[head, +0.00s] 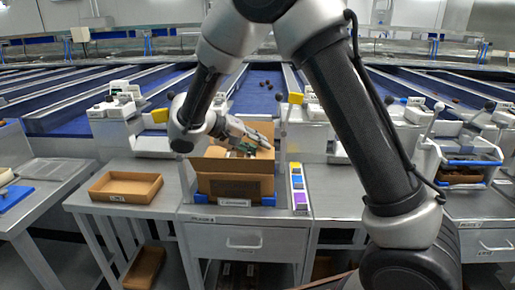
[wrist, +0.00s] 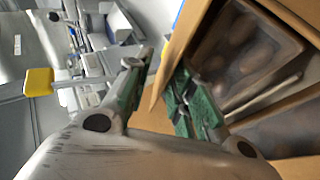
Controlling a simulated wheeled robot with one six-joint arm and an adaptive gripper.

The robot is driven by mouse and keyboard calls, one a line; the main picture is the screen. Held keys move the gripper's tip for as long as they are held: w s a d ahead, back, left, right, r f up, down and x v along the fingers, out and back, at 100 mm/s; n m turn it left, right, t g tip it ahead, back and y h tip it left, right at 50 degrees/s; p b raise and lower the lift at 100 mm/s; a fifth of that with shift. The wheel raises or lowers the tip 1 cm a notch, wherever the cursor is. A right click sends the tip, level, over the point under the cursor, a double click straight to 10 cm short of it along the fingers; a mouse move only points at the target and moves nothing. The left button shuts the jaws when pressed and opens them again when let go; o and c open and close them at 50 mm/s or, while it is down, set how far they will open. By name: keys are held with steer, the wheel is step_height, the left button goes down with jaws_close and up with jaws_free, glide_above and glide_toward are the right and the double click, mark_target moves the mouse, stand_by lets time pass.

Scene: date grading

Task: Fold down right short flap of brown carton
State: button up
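The brown carton (head: 262,187) stands on the middle grey bench in the head view, with cardboard flaps raised around its top. My gripper (head: 252,145) reaches over the carton from the left, at its upper right part, and hides some of the flaps. In the wrist view, my gripper (wrist: 160,95) has its two green-padded fingers apart. A raised cardboard flap or wall (wrist: 179,50) of the carton runs down between them. One finger is outside the carton and the other is on the inner side. I cannot tell whether either finger touches the cardboard. Brown packed contents (wrist: 245,50) show inside the carton.
A shallow brown tray (head: 126,198) sits on the bench to the left. A strip of coloured blocks (head: 299,188) lies right of the carton. A machine with a yellow part (head: 296,97) stands close behind; the yellow piece (wrist: 38,81) at left in the wrist view may be similar.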

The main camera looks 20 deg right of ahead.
mark_target(258, 147)
step_height(258, 147, up, 9)
steer(key=shift+r, duration=0.15)
stand_by(0.4)
